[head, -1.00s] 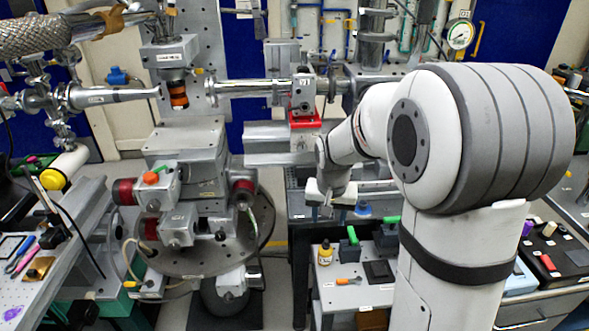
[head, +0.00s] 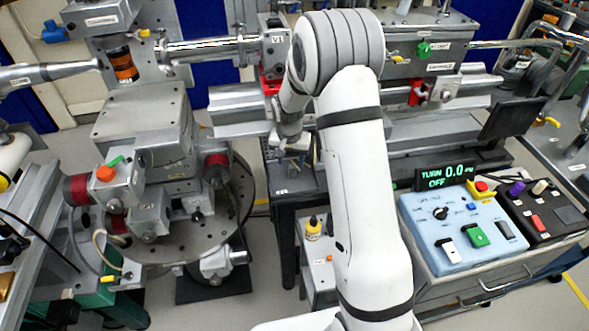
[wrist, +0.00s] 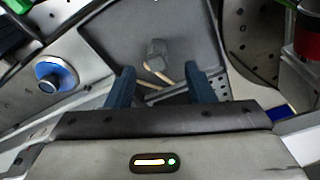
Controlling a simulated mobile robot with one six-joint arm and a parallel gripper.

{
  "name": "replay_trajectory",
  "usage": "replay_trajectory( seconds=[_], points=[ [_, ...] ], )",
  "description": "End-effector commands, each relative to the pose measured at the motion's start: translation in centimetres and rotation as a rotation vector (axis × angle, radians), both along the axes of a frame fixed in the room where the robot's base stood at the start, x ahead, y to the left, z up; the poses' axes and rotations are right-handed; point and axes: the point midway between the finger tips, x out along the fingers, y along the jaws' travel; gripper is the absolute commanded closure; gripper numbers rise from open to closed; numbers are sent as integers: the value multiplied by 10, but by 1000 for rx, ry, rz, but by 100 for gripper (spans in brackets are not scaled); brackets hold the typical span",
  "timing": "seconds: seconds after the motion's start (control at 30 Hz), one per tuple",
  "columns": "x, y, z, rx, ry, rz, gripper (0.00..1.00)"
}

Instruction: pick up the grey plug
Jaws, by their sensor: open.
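A small dark grey piece (head: 505,231) stands on the right of the light blue control box (head: 470,255), next to a green piece (head: 476,236) and a white-topped piece (head: 450,248). It may be the grey plug; I cannot tell for sure. My gripper (wrist: 157,80) is open, with two blue fingers apart and nothing held between them. In the head view it is at the arm's far end, left of the control box and largely hidden. In the wrist view, a grey block with a tan handle (wrist: 155,50) lies beyond the fingertips.
A display (head: 444,176) reads "TURN 0.0" and "OFF" behind the box. A black box (head: 545,215) with several controls stands at right. A blue-ringed round part (wrist: 55,75) is at left in the wrist view.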

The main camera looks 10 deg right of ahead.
Motion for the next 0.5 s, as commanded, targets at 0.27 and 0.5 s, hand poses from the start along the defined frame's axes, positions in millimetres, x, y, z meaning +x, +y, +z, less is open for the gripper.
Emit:
replay_trajectory(
  seconds=[0.27,0.5],
  points=[
    [0,-1,-37,0,3,12,51],
    [2,-1,-48,0,0,15,51]
  ],
)
